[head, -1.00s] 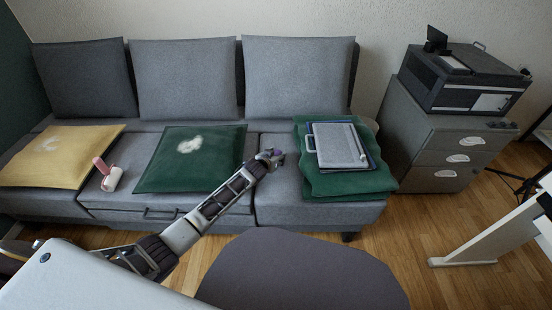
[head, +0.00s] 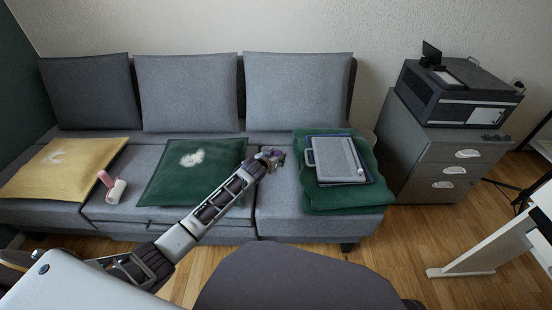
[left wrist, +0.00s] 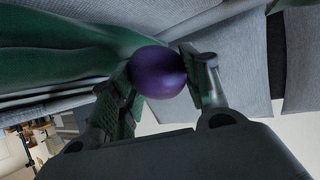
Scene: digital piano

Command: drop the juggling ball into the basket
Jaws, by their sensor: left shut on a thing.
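My left gripper (head: 273,158) is at the end of my arm, over the sofa seat between the green cushion and the green blanket. It is shut on a purple juggling ball (head: 280,155). In the left wrist view the ball (left wrist: 158,73) sits between the two fingers of the left gripper (left wrist: 160,80). No basket shows clearly. A pale rounded edge (head: 369,137) shows between the sofa and the cabinet, mostly hidden by the blanket, and I cannot tell whether it is the basket. My right gripper is not in view.
The grey sofa (head: 295,222) holds a yellow cushion (head: 75,175), a lint roller (head: 116,190), a green cushion (head: 165,185) and a green blanket (head: 345,200) with flat items on top. A drawer cabinet (head: 425,160) stands right. A dark rounded seat (head: 295,280) is in front.

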